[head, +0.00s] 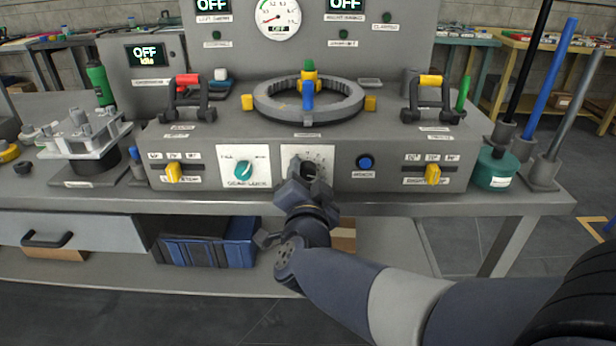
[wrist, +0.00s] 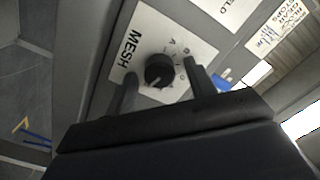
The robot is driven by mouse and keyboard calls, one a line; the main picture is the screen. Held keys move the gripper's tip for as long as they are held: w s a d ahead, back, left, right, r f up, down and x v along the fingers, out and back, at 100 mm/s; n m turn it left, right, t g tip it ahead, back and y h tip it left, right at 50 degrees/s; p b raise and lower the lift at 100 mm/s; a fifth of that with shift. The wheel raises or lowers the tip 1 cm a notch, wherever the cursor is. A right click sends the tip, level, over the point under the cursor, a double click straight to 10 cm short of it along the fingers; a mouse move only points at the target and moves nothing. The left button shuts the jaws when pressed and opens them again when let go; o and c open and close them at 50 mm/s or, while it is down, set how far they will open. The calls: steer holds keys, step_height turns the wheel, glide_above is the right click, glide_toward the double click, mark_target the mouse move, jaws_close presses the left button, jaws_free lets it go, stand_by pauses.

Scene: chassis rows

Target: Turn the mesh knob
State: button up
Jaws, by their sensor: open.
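The mesh knob (wrist: 159,70) is a round black dial with a pale pointer mark. It sits on a white plate (wrist: 150,40) lettered MESH, with small letters around the dial. In the wrist view my gripper (wrist: 160,78) is open, with one dark finger on each side of the knob. Gaps show between fingers and knob; I cannot tell how far off the tips are in depth. In the head view my gripper (head: 308,182) is in front of the mesh plate (head: 290,154) on the console front and hides most of the knob.
Left of the mesh plate is a teal knob (head: 244,170) on its own white plate. Right of it is a blue button (head: 365,162). Yellow levers (head: 174,173) and (head: 433,174) flank them. A grey ring (head: 262,103) sits on the console top.

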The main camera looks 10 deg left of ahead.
steer(key=p+v, duration=0.2)
steer(key=v, duration=0.8)
steer(key=shift+s, duration=0.35)
steer(key=shift+d, duration=0.15)
steer(key=b+x, duration=0.2)
steer(key=x, duration=0.8)
steer(key=shift+w, duration=0.25)
steer(key=shift+w+a, duration=0.2)
steer(key=shift+s, duration=0.2)
